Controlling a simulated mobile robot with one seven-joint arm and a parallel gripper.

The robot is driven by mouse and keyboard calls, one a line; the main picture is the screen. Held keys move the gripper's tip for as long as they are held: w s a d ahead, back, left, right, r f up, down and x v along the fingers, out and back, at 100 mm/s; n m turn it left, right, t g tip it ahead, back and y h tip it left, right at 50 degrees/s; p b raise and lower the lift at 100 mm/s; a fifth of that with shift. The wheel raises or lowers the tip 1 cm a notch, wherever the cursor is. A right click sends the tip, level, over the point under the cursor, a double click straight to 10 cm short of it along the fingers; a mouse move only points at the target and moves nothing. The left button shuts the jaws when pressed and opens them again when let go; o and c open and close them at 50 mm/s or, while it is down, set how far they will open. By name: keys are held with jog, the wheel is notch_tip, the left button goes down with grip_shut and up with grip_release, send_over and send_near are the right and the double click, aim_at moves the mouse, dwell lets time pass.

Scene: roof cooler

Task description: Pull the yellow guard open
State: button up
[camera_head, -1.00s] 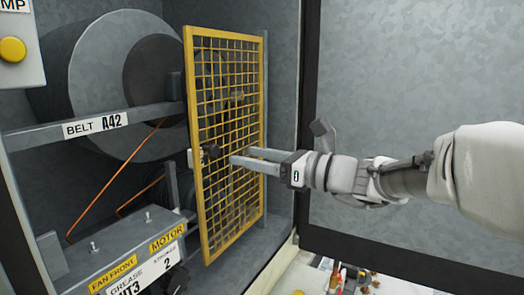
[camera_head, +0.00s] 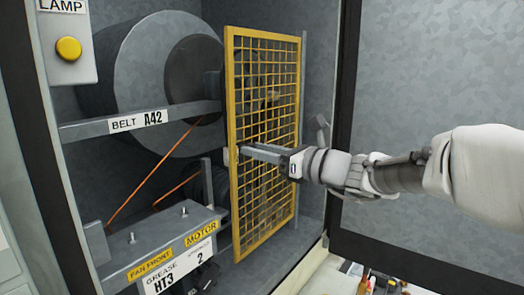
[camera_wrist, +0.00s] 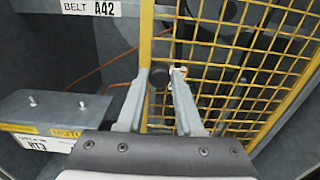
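The yellow guard (camera_head: 234,205), a framed wire mesh, stands upright in the right part of the grey cabinet, beside a grey post. It also shows in the wrist view (camera_wrist: 146,28). My gripper (camera_head: 244,153) reaches in from the right, its fingers in front of the guard's left edge. In the wrist view the two fingers (camera_wrist: 160,76) are apart. A dark round knob (camera_wrist: 158,77) at the guard's left upright shows between the fingertips. I cannot tell whether either finger touches it. In the head view the fingers hide the knob.
A large grey pulley (camera_head: 135,62) and an orange belt (camera_head: 150,175) lie left of the guard. A grey bar (camera_head: 82,131) labelled BELT A42 crosses there. A labelled motor shelf (camera_head: 150,240) is at lower left. A grey panel (camera_head: 430,90) stands at right.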

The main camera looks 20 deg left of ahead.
grip_shut()
dwell(1.0)
